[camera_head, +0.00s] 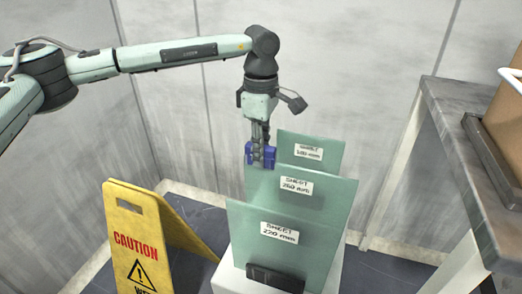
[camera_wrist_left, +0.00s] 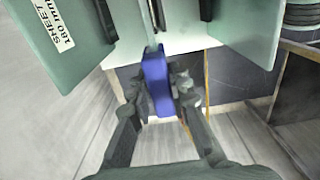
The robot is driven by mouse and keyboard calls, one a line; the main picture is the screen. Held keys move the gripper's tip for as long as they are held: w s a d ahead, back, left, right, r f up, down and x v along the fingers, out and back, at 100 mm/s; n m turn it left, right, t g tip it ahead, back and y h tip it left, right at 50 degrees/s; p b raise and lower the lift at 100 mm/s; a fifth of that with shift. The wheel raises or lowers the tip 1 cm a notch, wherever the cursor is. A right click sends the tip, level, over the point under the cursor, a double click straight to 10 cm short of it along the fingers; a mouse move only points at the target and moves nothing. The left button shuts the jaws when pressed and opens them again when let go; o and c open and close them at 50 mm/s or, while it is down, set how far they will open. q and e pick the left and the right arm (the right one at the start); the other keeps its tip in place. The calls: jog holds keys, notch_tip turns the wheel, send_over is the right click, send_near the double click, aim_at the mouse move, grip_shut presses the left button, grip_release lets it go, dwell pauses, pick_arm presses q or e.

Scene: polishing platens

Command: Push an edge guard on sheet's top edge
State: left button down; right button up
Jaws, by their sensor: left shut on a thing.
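My left gripper (camera_head: 261,140) points down and is shut on a blue edge guard (camera_head: 261,156). In the head view the guard overlaps the upper left corner of the middle sheet (camera_head: 320,190), labelled 260 mm. In the left wrist view the guard (camera_wrist_left: 157,75) sits between the fingers (camera_wrist_left: 166,92), in line with a thin sheet edge (camera_wrist_left: 149,22). I cannot tell whether guard and sheet touch. The rear sheet (camera_head: 330,140), labelled 180 mm, and the front sheet (camera_head: 315,235), labelled 220 mm, stand upright and carry no guard that I can see. My right gripper is out of view.
The sheets stand on a white block (camera_head: 228,277), with a black holder (camera_head: 275,278) at the front sheet. A yellow caution sign (camera_head: 140,235) stands left. A grey bench (camera_head: 455,150) with a brown box (camera_head: 505,115) is right. Walls close off the back.

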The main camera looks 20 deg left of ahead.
pick_arm(q)
jog(key=shift+f+b, duration=0.5)
jog(key=shift+f, duration=0.2)
dwell(0.6)
dwell(0.4)
jog(key=c, duration=1.3)
grip_release()
jog(key=shift+c, duration=0.2)
jog(key=shift+r, duration=0.1)
notch_tip(320, 180, up, 12)
jog(key=shift+f, duration=0.1)
